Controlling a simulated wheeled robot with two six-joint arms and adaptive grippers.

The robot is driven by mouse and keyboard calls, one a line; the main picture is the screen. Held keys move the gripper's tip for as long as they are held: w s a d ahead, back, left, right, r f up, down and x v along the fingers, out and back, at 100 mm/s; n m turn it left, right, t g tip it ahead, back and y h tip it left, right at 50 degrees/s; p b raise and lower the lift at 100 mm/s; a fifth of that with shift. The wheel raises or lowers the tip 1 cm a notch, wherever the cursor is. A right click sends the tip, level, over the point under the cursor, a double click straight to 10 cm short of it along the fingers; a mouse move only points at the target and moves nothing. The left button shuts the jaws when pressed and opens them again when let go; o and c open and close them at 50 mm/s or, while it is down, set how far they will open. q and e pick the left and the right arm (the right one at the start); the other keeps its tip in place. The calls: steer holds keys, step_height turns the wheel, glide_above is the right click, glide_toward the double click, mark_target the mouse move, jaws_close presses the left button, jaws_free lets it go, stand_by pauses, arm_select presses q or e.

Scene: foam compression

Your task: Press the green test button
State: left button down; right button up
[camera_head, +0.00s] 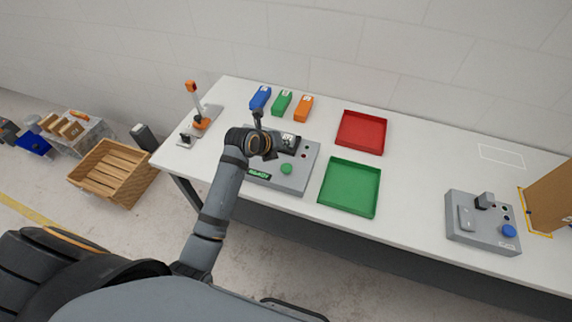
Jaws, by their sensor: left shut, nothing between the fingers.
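The green test button (287,169) is a round green knob on top of a grey tester box (300,183) near the table's front left. A green label shows on the box's front edge, and a small red button sits at its right side. My left arm comes in from below and its wrist covers the box's left part. My left gripper (259,116) is shut and empty, above the box's back left area, apart from the button and to its upper left. My right gripper is not in view.
A green tray (350,208) and a red tray (381,132) stand right of the box. Blue (261,97), green (281,103) and orange (303,108) blocks lie behind it. An orange-handled device (200,121) stands left. Another grey box (466,236) with a blue button is far right.

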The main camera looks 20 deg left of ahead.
mark_target(284, 169)
arm_select(q)
step_height(284, 169, down, 8)
steer(key=b, duration=0.7)
steer(key=shift+s+f, duration=0.1)
steer(key=shift+f, duration=0.1)
steer(key=shift+f+b, duration=0.2)
steer(key=shift+b, duration=0.15)
stand_by(0.8)
steer(key=shift+f, duration=0.4)
